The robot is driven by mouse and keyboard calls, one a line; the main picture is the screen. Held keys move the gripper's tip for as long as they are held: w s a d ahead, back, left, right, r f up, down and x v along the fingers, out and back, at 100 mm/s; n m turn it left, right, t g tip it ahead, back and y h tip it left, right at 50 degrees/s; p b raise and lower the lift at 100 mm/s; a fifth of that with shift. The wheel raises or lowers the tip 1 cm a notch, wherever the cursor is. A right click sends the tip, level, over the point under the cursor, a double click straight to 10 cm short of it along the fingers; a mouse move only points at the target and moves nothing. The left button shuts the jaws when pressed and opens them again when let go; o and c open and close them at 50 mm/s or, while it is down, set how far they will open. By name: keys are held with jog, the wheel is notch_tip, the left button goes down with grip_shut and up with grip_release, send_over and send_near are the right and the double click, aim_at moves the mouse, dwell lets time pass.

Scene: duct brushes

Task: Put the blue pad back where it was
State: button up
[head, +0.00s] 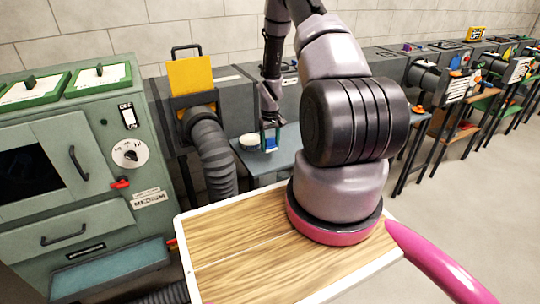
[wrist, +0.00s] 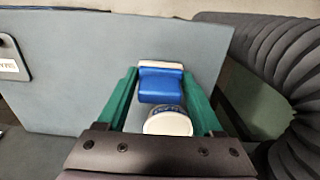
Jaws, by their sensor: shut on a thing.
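The blue pad (head: 269,141) is held between the fingers of my gripper (head: 270,128), over the grey-blue shelf (head: 284,163). In the wrist view the pad (wrist: 160,88) is a blue block with a whitish strip along its far edge. The green fingers of my gripper (wrist: 160,78) stand on either side of it. A white round tub (head: 249,140) stands on the shelf just left of the pad. It also shows in the wrist view (wrist: 168,122), between the fingers and nearer the palm. I cannot tell whether the pad touches the shelf.
A ribbed grey hose (head: 212,150) hangs left of the shelf and fills the right side of the wrist view (wrist: 285,60). Several similar stations line the wall at right.

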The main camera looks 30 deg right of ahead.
aim_at(270, 159)
jog(key=shift+f, duration=2.4)
jog(key=shift+f, duration=0.1)
jog(key=o, duration=1.4)
jog(key=shift+o, duration=0.2)
